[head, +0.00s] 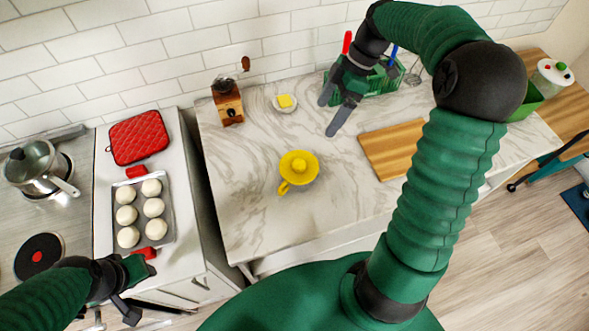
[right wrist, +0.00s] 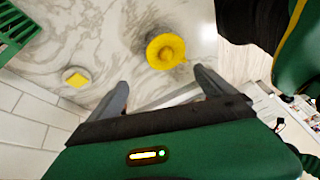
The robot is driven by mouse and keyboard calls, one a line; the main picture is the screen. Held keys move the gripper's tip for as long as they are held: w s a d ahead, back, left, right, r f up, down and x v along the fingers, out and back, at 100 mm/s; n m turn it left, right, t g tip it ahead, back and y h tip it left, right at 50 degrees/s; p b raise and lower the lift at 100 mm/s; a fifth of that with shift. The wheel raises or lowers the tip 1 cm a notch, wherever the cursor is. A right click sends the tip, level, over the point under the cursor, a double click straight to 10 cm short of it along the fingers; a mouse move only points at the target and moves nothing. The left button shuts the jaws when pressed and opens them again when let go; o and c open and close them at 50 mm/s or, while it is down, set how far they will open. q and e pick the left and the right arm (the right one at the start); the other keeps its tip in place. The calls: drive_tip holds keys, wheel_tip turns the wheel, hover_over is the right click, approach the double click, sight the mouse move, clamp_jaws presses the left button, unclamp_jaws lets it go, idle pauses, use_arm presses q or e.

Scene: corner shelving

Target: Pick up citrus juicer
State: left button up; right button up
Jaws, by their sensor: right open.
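The yellow citrus juicer (head: 299,165) stands on the white marble counter, with a round dish, a raised middle and a handle towards the lower left. It also shows in the right wrist view (right wrist: 166,51), beyond the gap between the fingertips. My right gripper (head: 329,117) is open and empty, above the counter, behind and to the right of the juicer in the head view. It is apart from the juicer. My left gripper (head: 138,290) is at the lower left by the stove counter; its jaws do not show clearly.
A butter dish (head: 285,103) and a coffee grinder (head: 228,102) stand behind the juicer. A wooden board (head: 392,150) lies to its right. A green rack (head: 378,80) is behind my right gripper. The counter around the juicer is clear.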

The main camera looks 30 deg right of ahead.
drive_tip(key=a+f, duration=0.3)
drive_tip(key=p, duration=0.1)
hover_over(302, 158)
drive_tip(key=d, duration=0.2)
drive_tip(key=f, duration=0.7)
drive_tip(key=shift+s+d+f, duration=0.1)
drive_tip(key=shift+s+f, duration=0.1)
drive_tip(key=shift+f, duration=0.15)
drive_tip(key=a+f+p, duration=0.1)
drive_tip(key=a+f, duration=0.2)
drive_tip(key=shift+w+f, duration=0.15)
drive_tip(key=shift+w+a+f, duration=0.1)
drive_tip(key=shift+a+f, duration=0.05)
drive_tip(key=shift+f, duration=0.05)
drive_tip(key=shift+d+f, duration=0.1)
drive_tip(key=shift+d, duration=0.45)
drive_tip(key=c, duration=0.7)
use_arm(q)
drive_tip(key=shift+v, duration=1.15)
use_arm(e)
drive_tip(key=shift+a, duration=0.3)
clamp_jaws()
